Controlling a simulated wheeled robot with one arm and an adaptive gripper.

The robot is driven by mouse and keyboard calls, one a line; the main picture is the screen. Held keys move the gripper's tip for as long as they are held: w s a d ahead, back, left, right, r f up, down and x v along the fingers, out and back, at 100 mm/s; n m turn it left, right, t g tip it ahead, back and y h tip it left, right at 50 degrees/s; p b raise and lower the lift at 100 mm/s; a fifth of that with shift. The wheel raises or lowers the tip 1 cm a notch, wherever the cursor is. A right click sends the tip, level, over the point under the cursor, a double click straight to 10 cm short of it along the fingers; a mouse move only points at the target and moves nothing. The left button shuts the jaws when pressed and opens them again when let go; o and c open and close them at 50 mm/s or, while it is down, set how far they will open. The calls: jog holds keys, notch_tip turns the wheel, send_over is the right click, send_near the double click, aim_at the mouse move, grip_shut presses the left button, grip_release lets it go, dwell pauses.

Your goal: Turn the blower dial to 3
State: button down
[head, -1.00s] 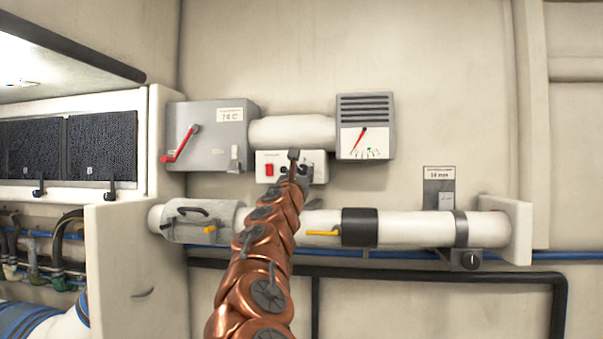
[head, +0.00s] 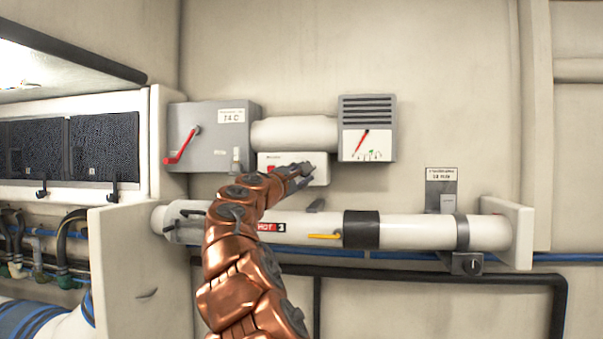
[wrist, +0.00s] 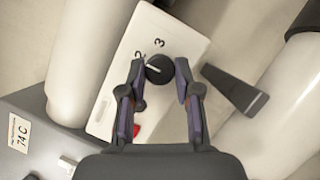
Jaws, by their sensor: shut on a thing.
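The blower dial (wrist: 158,69) is a round black knob with a white line, on a white control box (wrist: 112,99). The numbers 2 and 3 show beside the knob in the wrist view. The white line points to the left, roughly near the 2. My gripper (wrist: 159,72) is shut on the dial, with one finger at each side of it. In the head view my gripper (head: 306,169) covers the right part of the white control box (head: 275,158), and the dial is hidden there.
A grey box with a red lever (head: 180,146) is left of the control box. A gauge with a red needle (head: 360,143) is at the right. A white pipe (head: 405,232) with a yellow handle (head: 324,236) runs below. In the wrist view a dark bracket (wrist: 234,90) stands close right of the gripper.

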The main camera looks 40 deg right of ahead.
jog(key=m+y+p, duration=0.1)
jog(key=m, duration=0.2)
jog(key=m+y+p, duration=0.1)
jog(key=m+y, duration=0.1)
jog(key=m, duration=0.2)
jog(key=m+g+y+p, duration=0.1)
jog(key=m, duration=0.3)
jog(key=shift+r, duration=0.25)
jog(key=shift+m+y, duration=0.3)
jog(key=c, duration=0.8)
grip_release()
jog(key=shift+r, duration=0.1)
